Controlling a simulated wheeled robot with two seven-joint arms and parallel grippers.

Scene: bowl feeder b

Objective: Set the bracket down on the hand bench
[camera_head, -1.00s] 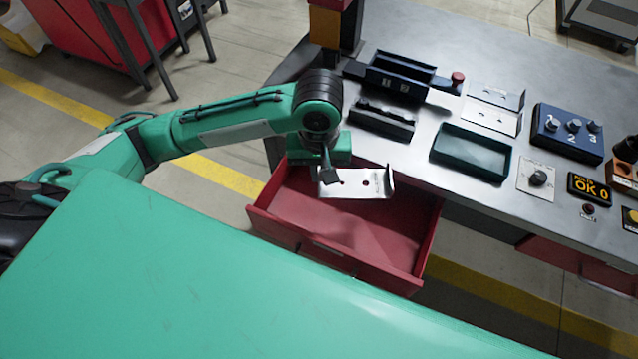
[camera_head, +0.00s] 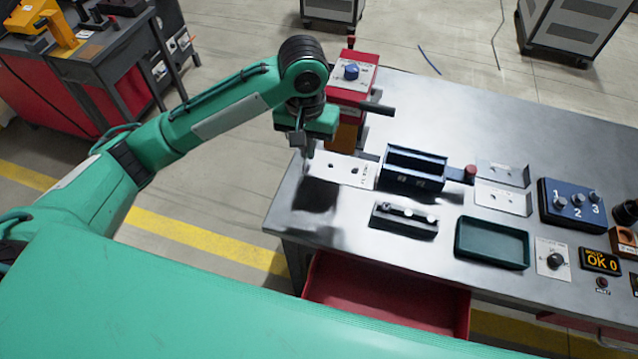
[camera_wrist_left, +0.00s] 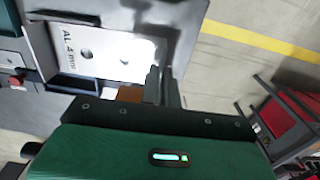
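The bracket is a bright metal plate (camera_head: 350,171) with holes, a printed label and a bent-up end. My left gripper (camera_head: 303,146) is shut on its left edge and holds it out over the left end of the grey metal-topped bench (camera_head: 345,215). A dark shadow lies on the bench below and left of it, so it seems held a little above the top. In the left wrist view the bracket (camera_wrist_left: 100,52) reads "AL 4 mm", and the fingers (camera_wrist_left: 162,84) are at its edge. My right gripper is not in view.
In front are a black block (camera_head: 404,220) and a green tray (camera_head: 492,243). A red box with a blue knob (camera_head: 350,78) stands behind. An open red drawer (camera_head: 390,300) is below the bench's front edge.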

